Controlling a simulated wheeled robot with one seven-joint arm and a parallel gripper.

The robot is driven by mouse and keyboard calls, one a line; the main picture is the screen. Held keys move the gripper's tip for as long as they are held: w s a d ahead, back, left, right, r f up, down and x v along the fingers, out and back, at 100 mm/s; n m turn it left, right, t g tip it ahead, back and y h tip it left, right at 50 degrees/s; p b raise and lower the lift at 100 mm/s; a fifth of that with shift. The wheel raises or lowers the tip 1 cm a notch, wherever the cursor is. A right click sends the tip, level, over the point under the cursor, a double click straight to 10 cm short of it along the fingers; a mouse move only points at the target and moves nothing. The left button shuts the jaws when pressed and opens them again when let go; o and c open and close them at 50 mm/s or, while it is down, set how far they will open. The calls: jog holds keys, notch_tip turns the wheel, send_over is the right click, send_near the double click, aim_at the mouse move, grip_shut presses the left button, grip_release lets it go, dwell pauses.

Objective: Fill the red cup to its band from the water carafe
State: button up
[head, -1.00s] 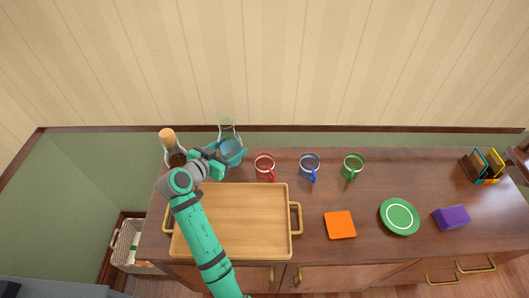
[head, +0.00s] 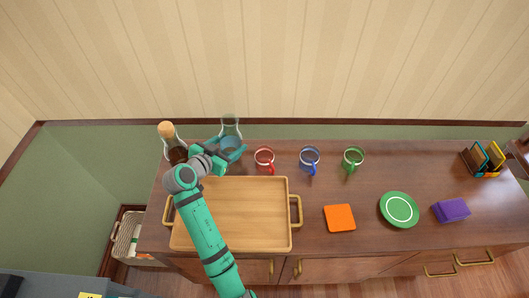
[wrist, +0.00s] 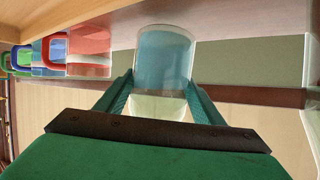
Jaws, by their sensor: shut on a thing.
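The water carafe (head: 230,127) is clear glass with blue water in it, at the back left of the counter. My gripper (head: 232,148) is shut around the carafe; in the wrist view the carafe (wrist: 165,60) stands between the two green fingers. The head view does not clearly show whether its base touches the counter. The red cup (head: 264,159) is just right of the carafe, upright, with its handle toward the front. It also shows in the wrist view (wrist: 90,45).
A corked bottle (head: 173,150) with dark contents stands left of my gripper. A wooden tray (head: 245,240) lies in front. A blue cup (head: 309,160) and a green cup (head: 353,159) stand right of the red cup. An orange square (head: 340,218) and a green plate (head: 399,209) lie farther right.

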jog(key=shift+a+r+m+y, duration=0.15)
jog(key=shift+r+m+y, duration=0.25)
jog(key=shift+m+y, duration=0.35)
jog(key=shift+m+t+y, duration=0.5)
jog(key=shift+m+y, duration=0.65)
jog(key=shift+m, duration=0.2)
jog(key=shift+w+a+f+m+y+p, duration=0.2)
jog(key=shift+a+m+y+p, duration=0.1)
jog(key=shift+a+m+y, duration=0.25)
jog(key=shift+a+f+m+t, duration=0.1)
jog(key=shift+m+t, duration=0.2)
jog(key=shift+m, duration=0.05)
jog(key=shift+w+a+f+m+y+p, duration=0.1)
jog(key=shift+a+f+m+y+p, duration=0.2)
jog(key=shift+m+y+p, duration=0.4)
jog(key=shift+a+r+t, duration=0.1)
jog(key=shift+t, duration=0.2)
dwell(0.5)
jog(key=shift+m+y+p, duration=0.35)
jog(key=shift+m+p, duration=0.05)
jog(key=shift+d+r+m+t+y+p, duration=0.25)
jog(key=shift+r+m+p, duration=0.1)
jog(key=shift+r, duration=0.2)
jog(key=shift+d+r+m+t+y+p, duration=0.15)
jog(key=shift+d+r+m+p, duration=0.15)
jog(key=shift+r, duration=0.2)
dwell(2.0)
